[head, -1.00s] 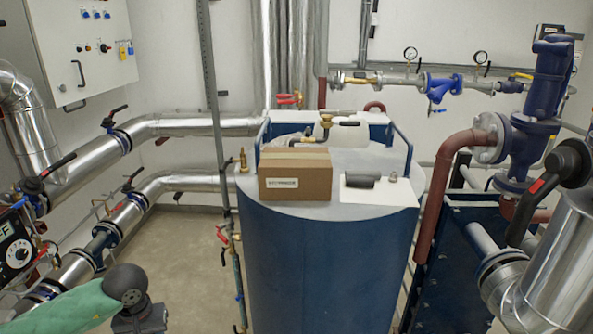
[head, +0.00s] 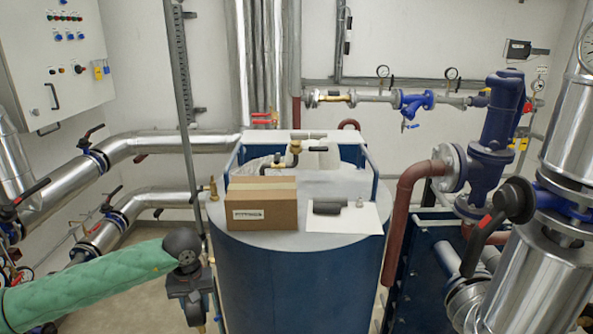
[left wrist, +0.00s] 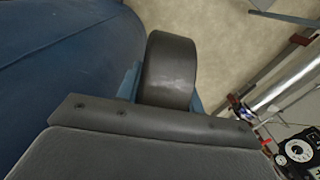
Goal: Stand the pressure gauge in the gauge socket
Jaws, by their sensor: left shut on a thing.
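My left gripper (head: 196,306) hangs low at the left front of the blue tank, fingers down, below the tank's top. In the left wrist view a dark grey round body (left wrist: 168,70) sits between its blue fingertips; it looks like the pressure gauge seen from its side, and its dial face is hidden. A small metal fitting (head: 360,202), perhaps the gauge socket, stands on the white plate (head: 345,222) on the tank top, to the right of and above my left gripper. A dark grey block (head: 327,207) lies beside it. My right gripper is not in view.
A cardboard box (head: 262,208) stands on the tank top (head: 290,241), left of the plate. A brass valve (head: 213,188) stands at the tank's left edge. A blue rail (head: 372,170) rises behind. A red-brown pipe (head: 400,215) and silver pipework (head: 530,260) are at the right.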

